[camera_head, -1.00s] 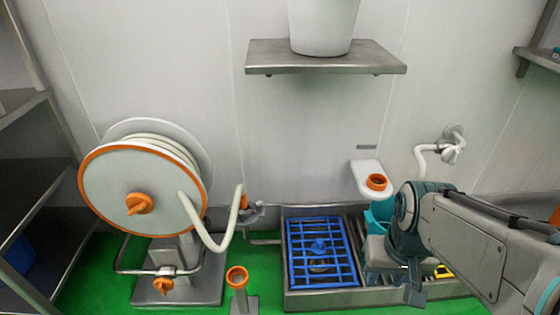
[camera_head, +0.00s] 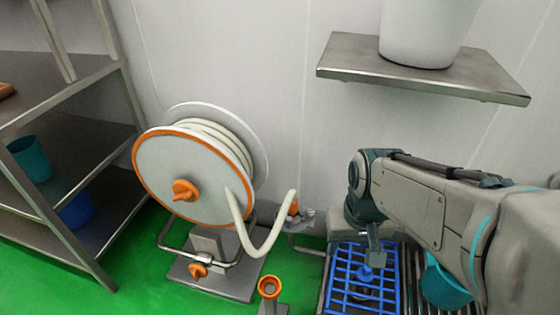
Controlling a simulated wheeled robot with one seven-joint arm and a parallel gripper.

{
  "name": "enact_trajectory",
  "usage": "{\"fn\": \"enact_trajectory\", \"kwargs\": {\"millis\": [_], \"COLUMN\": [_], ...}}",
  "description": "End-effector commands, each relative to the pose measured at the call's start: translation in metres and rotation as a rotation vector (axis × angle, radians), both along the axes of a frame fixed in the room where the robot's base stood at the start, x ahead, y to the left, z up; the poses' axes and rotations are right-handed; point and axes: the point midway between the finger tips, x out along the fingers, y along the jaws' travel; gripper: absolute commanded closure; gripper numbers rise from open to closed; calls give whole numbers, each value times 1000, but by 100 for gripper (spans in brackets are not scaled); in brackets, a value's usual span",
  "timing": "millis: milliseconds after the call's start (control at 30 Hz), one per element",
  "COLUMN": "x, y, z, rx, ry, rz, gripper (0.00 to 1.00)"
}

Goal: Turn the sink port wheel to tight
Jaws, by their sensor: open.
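My gripper (camera_head: 376,252) hangs at the end of my arm over the back of the sink's blue grid (camera_head: 345,290). It is open and seems empty, though its fingers are small and partly hard to make out. A small blue knob (camera_head: 365,272) shows on the grid just below the fingers. An orange part (camera_head: 294,207) sits at a metal wall fitting (camera_head: 307,217), left of my gripper and apart from it, close to the end of the white hose (camera_head: 254,245). No wheel is clearly marked as the sink port wheel, and I cannot read any tightness.
A hose reel (camera_head: 185,175) with an orange knob (camera_head: 185,190) stands at left. An orange-topped post (camera_head: 269,287) rises in front. A teal bucket (camera_head: 447,285) is partly behind my arm. A wall shelf (camera_head: 340,70) holds a white container (camera_head: 425,30). Green floor is clear at lower left.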

Motion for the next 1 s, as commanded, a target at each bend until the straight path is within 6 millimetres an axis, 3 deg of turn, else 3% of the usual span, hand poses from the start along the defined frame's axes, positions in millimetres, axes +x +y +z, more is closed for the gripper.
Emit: {"fn": "enact_trajectory", "kwargs": {"millis": [167,467,733,1000], "x": [5,32,79,142], "y": [10,51,75,71], "z": [-18,-66,-105,-152], "rx": [89,425,783,1171], "ry": [108,414,625,744], "rz": [-84,-338,-614,-927], "gripper": [50,50,50,50]}}
